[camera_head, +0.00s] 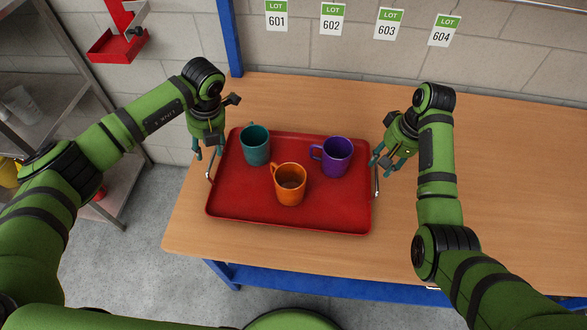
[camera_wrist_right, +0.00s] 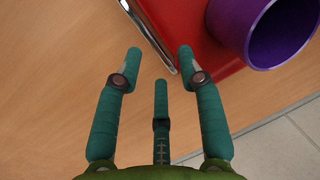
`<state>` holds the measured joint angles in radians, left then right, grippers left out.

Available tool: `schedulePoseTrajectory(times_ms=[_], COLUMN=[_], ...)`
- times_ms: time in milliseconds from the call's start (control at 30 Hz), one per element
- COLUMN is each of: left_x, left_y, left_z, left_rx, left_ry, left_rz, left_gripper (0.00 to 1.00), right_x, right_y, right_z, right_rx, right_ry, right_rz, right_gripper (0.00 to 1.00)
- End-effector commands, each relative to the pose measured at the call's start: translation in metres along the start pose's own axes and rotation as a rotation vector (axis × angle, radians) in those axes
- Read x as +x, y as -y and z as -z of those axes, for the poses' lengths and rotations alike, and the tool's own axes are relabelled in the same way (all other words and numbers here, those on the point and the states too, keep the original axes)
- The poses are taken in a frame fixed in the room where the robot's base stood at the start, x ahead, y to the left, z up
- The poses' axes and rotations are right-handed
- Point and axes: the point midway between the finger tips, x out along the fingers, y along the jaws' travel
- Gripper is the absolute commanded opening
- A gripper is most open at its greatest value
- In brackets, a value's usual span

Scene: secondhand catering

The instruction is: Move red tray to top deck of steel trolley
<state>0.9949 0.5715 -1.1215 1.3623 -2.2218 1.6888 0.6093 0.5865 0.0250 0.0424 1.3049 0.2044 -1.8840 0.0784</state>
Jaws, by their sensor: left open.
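The red tray (camera_head: 285,217) lies flat on a wooden bench and carries a teal mug (camera_head: 256,146), an orange mug (camera_head: 289,186) and a purple mug (camera_head: 338,158). It has a metal handle at each end. My left gripper (camera_head: 207,154) is open, pointing down by the tray's left end near the left handle (camera_head: 209,171). My right gripper (camera_head: 386,166) is open and empty beside the right end. In the right wrist view its spread fingers (camera_wrist_right: 158,68) point towards the right handle (camera_wrist_right: 146,32), with the purple mug (camera_wrist_right: 275,35) beyond. I cannot identify a steel trolley for certain.
A grey metal shelf unit (camera_head: 45,95) with a clear container stands at the left, possibly the trolley. A red wall holder (camera_head: 117,43) and blue post (camera_head: 229,38) are behind. The wooden bench (camera_head: 500,180) is clear at the right. Grey floor (camera_head: 120,245) lies at left.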

Motion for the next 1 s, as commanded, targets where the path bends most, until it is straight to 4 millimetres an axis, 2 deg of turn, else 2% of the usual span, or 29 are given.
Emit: schedulePoseTrajectory(times_ms=[267,700,1000], left_x=[0.004,0.061,0.071], left_y=[0.001,0.002,0.002], left_z=[0.0,0.0,0.0], left_rx=[0.001,0.001,0.003], left_ry=[-0.001,-0.001,0.001], left_rz=[0.002,0.003,0.004], left_gripper=[0.44,0.44,0.44], right_x=[0.004,0.061,0.071], right_y=[0.0,0.0,0.0], right_z=[0.0,-0.001,0.0], right_rx=[0.0,-0.001,-0.001], right_ry=[0.001,0.002,-0.001], right_rz=[0.0,0.0,0.0], right_gripper=[0.39,0.39,0.39])
